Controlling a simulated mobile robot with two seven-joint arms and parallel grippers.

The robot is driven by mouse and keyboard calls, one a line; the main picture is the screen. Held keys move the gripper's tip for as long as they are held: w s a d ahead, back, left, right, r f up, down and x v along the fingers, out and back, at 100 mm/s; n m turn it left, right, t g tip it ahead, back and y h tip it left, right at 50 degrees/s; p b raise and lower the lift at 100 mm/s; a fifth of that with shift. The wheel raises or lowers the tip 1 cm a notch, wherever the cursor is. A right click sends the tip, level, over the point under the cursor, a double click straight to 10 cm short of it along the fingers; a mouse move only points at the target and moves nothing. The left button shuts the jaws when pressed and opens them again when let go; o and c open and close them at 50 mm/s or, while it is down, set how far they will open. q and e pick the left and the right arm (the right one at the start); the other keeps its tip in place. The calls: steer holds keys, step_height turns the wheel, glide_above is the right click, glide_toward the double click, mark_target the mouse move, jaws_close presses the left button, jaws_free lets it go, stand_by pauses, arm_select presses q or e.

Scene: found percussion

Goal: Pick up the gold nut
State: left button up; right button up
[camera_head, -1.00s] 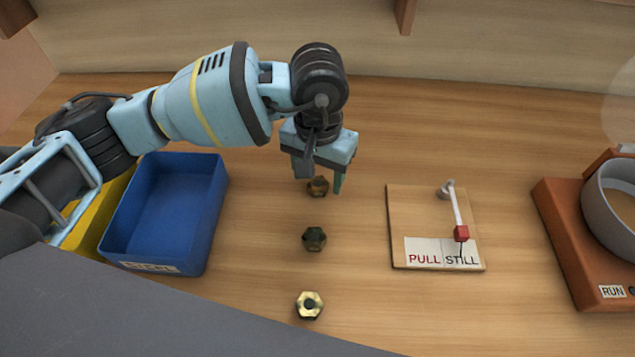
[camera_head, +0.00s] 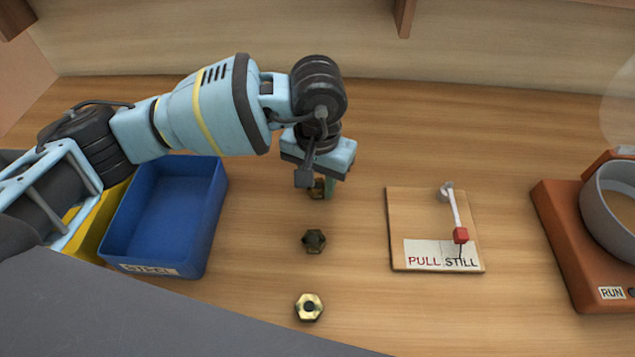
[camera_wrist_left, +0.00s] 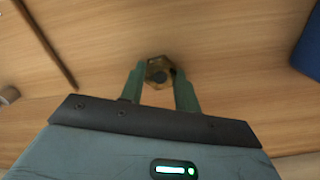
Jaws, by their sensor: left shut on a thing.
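My left gripper (camera_head: 321,186) is low over the table and shut on the farthest nut (camera_head: 317,193), which looks brownish gold. In the left wrist view this nut (camera_wrist_left: 158,71) sits between the two green fingertips (camera_wrist_left: 159,78). In the head view the gripper partly hides it. A dark nut (camera_head: 314,240) lies on the table nearer me, and a bright, pale gold nut (camera_head: 309,307) lies nearest. Both are apart from the gripper. My right gripper is not in view.
A blue bin (camera_head: 214,215) labelled STEEL stands left of the nuts, with a yellow bin (camera_head: 93,232) partly hidden beside it. Right of the nuts are a wooden board (camera_head: 415,215) with a red-tipped lever and an orange machine (camera_head: 567,250) holding a grey bowl (camera_head: 612,215).

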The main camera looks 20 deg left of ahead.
mark_target(318, 185)
arm_select(q)
steer(key=shift+r, duration=0.15)
